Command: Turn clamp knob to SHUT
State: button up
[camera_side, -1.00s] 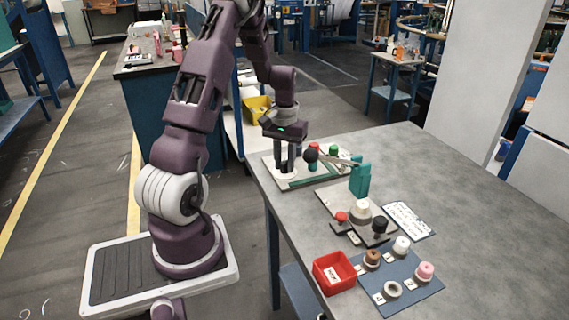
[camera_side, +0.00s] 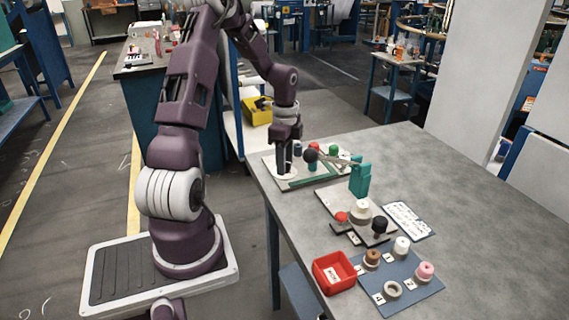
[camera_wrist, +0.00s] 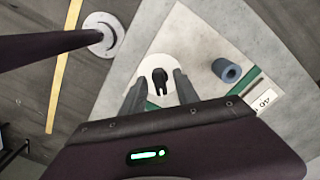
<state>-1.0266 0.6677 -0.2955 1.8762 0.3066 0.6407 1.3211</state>
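The clamp knob, a small black knob (camera_wrist: 160,78), stands on a white round dial (camera_wrist: 148,65) at the near left corner of a light board (camera_side: 271,160). My gripper (camera_wrist: 159,80) points down over the dial, with one finger on each side of the knob. In the wrist view the fingers are apart and gaps show beside the knob, so it is not gripped. In the side view my gripper (camera_side: 283,168) hides the knob, and its fingertips are low near the white dial. I cannot read any SHUT mark.
A blue cylinder (camera_wrist: 227,70) stands close right of the dial. A red bin (camera_side: 334,272) sits nearer the front. The right of the table is clear.

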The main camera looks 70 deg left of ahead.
notch_tip(320, 180, up, 7)
jog(key=shift+r, duration=0.1)
dwell(0.4)
dwell(0.3)
jog(key=s+d+r+n+y, duration=0.1)
jog(key=d+r+n, duration=0.2)
jog(key=d+r, duration=0.55)
jog(key=s+d+r+n+t, duration=0.2)
jog(key=s+d, duration=0.4)
jog(key=d, duration=0.4)
jog(key=s+d+r+n+t, duration=0.3)
jog(key=s+d, duration=0.3)
jog(key=d, duration=0.4)
jog(key=shift+s+n+h, duration=0.15)
jog(key=shift+n+h, duration=0.15)
jog(key=shift+h, duration=0.1)
jog(key=shift+d+r, duration=0.1)
